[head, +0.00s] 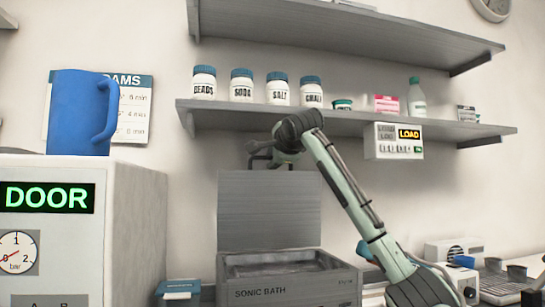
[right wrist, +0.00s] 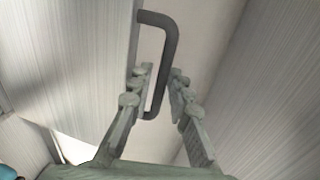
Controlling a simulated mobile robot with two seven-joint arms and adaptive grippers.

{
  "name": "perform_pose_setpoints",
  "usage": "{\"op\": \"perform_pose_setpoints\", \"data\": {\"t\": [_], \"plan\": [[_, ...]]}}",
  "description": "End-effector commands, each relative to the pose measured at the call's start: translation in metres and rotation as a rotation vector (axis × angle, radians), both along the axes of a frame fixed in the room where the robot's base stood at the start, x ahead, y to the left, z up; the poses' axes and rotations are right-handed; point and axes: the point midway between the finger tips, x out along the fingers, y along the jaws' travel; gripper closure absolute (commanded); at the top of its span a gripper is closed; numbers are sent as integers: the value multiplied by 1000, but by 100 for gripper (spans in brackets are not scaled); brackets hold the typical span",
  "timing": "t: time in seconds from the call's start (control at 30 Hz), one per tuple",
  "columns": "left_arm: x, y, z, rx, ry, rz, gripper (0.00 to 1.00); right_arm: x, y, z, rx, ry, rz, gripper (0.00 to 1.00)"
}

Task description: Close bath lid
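The sonic bath (head: 290,291) stands low in the middle of the head view, its basin uncovered. Its grey lid (head: 268,215) stands upright at the back of the basin, so the bath is open. My right gripper (head: 262,152) is at the lid's top edge, small and partly hidden by my own wrist. In the right wrist view, the dark bar handle (right wrist: 170,50) passes between the fingertips of my right gripper (right wrist: 158,82). The fingers are apart, the left one closer to the handle; whether it touches is unclear. My left gripper is not in view.
A shelf (head: 350,120) with several jars runs above and behind the lid, close to my right arm. A white machine marked DOOR (head: 50,240) with a blue jug (head: 78,115) on top stands at left. Small equipment (head: 470,250) crowds the lower right.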

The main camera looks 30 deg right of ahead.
Motion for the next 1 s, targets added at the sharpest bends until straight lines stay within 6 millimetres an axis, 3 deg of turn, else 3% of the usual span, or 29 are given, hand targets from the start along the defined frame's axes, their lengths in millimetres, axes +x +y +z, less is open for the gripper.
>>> {"op": "perform_pose_setpoints", "data": {"t": [0.27,0.43,1.0], "plan": [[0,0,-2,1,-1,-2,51,1,-1,0,0,0,0,82],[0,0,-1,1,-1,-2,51,1,-1,0,0,0,0,100],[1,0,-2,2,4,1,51,1,2,-1,-3,-11,3,100]]}}
